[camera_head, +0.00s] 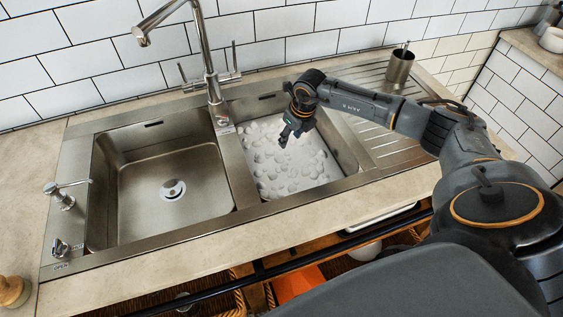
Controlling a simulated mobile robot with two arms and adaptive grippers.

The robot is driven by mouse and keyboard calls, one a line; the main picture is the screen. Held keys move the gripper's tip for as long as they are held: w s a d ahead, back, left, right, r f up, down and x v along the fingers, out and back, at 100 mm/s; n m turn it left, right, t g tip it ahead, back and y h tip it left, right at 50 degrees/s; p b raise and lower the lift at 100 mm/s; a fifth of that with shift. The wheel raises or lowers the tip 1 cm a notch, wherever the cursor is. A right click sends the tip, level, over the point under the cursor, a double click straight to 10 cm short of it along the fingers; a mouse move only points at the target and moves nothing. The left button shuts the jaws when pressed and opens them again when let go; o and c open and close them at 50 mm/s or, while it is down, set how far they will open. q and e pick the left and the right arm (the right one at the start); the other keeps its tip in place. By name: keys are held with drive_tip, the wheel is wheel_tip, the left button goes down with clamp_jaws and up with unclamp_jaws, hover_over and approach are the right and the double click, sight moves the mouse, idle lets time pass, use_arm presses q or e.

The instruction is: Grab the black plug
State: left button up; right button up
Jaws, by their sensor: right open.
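My right gripper (287,137) is over the right sink basin (346,156), pointing down at the pale round bubbles or pebbles (290,172) that cover its floor. Its jaws are open; they are small and dark here, and I see nothing held between them. I cannot make out a separate black plug; one near the fingers could be hidden by the gripper or the pale filling. The left basin (140,205) is empty, with a round light drain fitting (172,189) in its floor. My left gripper is not in view.
A tall metal faucet (208,60) rises behind the divider between the basins. A soap dispenser (60,197) and a small knob (60,247) sit on the left rim. A metal cup (400,66) stands at the back of the ribbed drainboard (375,128). The front counter is clear.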

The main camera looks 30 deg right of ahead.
drive_tip(key=b, duration=0.4)
hover_over(284, 154)
drive_tip(key=s, duration=0.3)
drive_tip(key=x, duration=0.4)
drive_tip(key=s+x, duration=0.1)
drive_tip(key=shift+w+a+f, duration=0.1)
drive_tip(key=shift+f, duration=0.45)
drive_tip(key=shift+w+f+b, duration=0.2)
drive_tip(key=shift+f+b, duration=0.1)
drive_tip(key=shift+b, duration=0.05)
drive_tip(key=b+x, duration=0.5)
drive_tip(key=shift+w, duration=0.25)
drive_tip(key=shift+r, duration=0.1)
clamp_jaws()
